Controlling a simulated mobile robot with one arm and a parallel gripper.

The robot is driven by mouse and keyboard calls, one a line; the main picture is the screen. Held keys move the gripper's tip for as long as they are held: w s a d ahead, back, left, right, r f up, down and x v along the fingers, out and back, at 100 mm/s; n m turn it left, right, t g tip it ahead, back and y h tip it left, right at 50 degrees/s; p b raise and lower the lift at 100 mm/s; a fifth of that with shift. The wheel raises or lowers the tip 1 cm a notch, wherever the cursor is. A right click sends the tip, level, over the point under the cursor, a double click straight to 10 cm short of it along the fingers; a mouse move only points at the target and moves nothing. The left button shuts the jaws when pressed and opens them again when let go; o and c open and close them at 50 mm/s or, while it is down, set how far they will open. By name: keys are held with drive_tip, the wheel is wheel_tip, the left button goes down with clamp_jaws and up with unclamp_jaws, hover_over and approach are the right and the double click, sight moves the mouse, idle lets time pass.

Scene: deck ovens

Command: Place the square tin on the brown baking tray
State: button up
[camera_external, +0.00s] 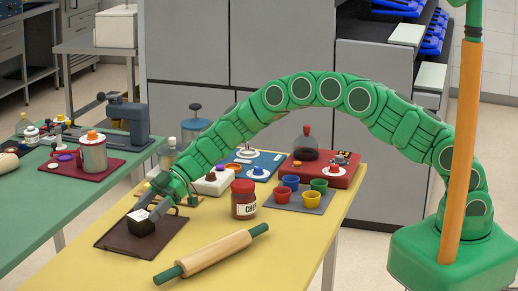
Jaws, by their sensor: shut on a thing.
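The square tin (141,226) is a small dark, boxy thing with a pale top, at the lower left of the yellow table. The brown baking tray (120,241) lies flat on that table, and the tin is over its middle. I cannot tell whether the tin touches the tray or is held just above it. My gripper (157,211) reaches down from the upper right and is shut on the tin. The fingers are small here and partly hidden by the wrist.
A rolling pin (215,252) lies just right of the tray. A red-brown jar (243,204) and a grey mat (292,204) with coloured cups stand farther right. Other items crowd the table's back. The table's front left corner is clear.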

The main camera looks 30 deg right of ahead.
drive_tip(key=o, duration=1.2)
drive_tip(key=shift+w+d+r, duration=0.2)
drive_tip(key=shift+d+r, duration=0.15)
drive_tip(key=shift+d, duration=0.05)
drive_tip(key=v, duration=1.1)
drive_tip(key=shift+d, duration=0.1)
